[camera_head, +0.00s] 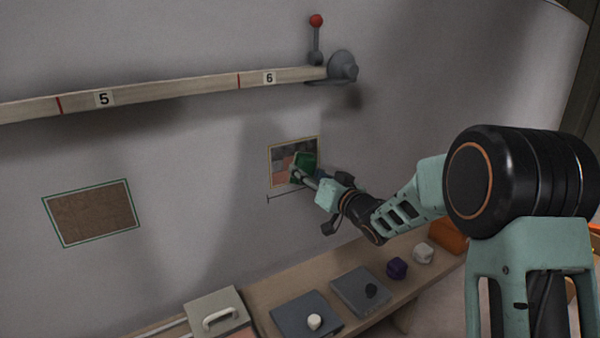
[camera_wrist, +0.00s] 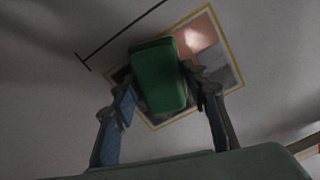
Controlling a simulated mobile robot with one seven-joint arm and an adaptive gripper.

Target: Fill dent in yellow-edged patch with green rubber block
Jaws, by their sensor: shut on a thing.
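The green rubber block (camera_wrist: 160,75) is held between the two fingers of my gripper (camera_wrist: 165,95) in the wrist view. In the head view, the block (camera_head: 304,162) is in front of the right part of the yellow-edged patch (camera_head: 294,139) on the wall. The patch (camera_wrist: 229,48) shows grey and pinkish areas around the block in the wrist view. My gripper (camera_head: 301,176) is shut on the block and faces the wall. The block hides part of the patch, and I cannot make out the dent or tell whether the block touches the surface.
A green-edged brown patch (camera_head: 92,213) is on the wall at left. A numbered rail (camera_head: 180,92) with a red-knobbed lever (camera_head: 316,40) runs above. A bench (camera_head: 265,292) below holds grey plates (camera_head: 362,293), a handled box (camera_head: 216,308), and purple (camera_head: 397,268), white (camera_head: 423,253) and orange (camera_head: 447,236) blocks.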

